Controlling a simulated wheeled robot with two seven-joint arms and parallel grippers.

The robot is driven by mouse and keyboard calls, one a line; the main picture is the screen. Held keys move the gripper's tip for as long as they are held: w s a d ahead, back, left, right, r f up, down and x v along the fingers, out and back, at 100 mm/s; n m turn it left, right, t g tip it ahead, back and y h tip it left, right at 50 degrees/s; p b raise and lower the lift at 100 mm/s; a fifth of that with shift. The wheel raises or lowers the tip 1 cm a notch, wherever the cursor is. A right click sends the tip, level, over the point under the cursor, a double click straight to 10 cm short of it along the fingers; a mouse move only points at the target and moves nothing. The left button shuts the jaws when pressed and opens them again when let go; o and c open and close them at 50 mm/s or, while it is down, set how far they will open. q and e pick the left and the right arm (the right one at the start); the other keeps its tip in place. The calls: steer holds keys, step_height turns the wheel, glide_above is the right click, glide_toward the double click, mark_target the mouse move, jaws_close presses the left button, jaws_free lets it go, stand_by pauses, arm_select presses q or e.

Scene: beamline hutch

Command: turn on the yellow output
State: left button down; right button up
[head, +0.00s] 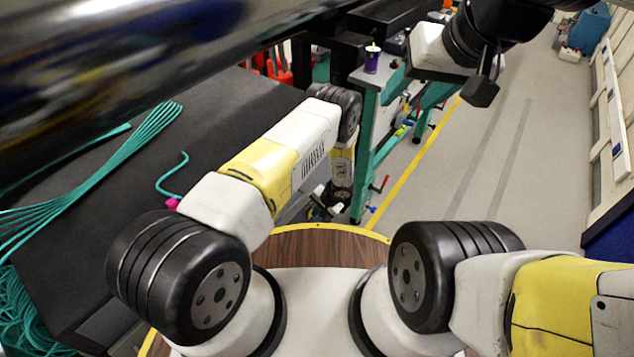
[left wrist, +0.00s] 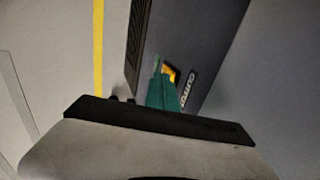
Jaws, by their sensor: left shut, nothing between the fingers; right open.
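In the left wrist view a dark grey box (left wrist: 215,45) shows a small yellow-orange patch (left wrist: 171,72) on its face, beside a pale printed label (left wrist: 188,88). The shut teal fingers of my left gripper (left wrist: 162,88) are in front of the box and overlap the patch's lower left edge; I cannot tell whether they touch it. In the head view my left gripper (head: 324,205) is low beyond the wooden base edge, small and partly hidden by its arm. My right gripper (head: 478,82) is open, raised at the upper right and away from the box.
A teal-framed bench (head: 366,150) with a purple cup (head: 371,60) stands close to my left arm. A large dark cylinder (head: 150,70) crosses the upper left. Teal cables (head: 120,150) lie on a black surface. The floor at right is mostly clear.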

arm_select(q)
steer(key=shift+w+a+r, duration=0.15)
steer(key=shift+w+a, duration=0.15)
steer(key=shift+a, duration=0.05)
steer(key=shift+r, duration=0.85)
steer(key=shift+w+a, duration=0.1)
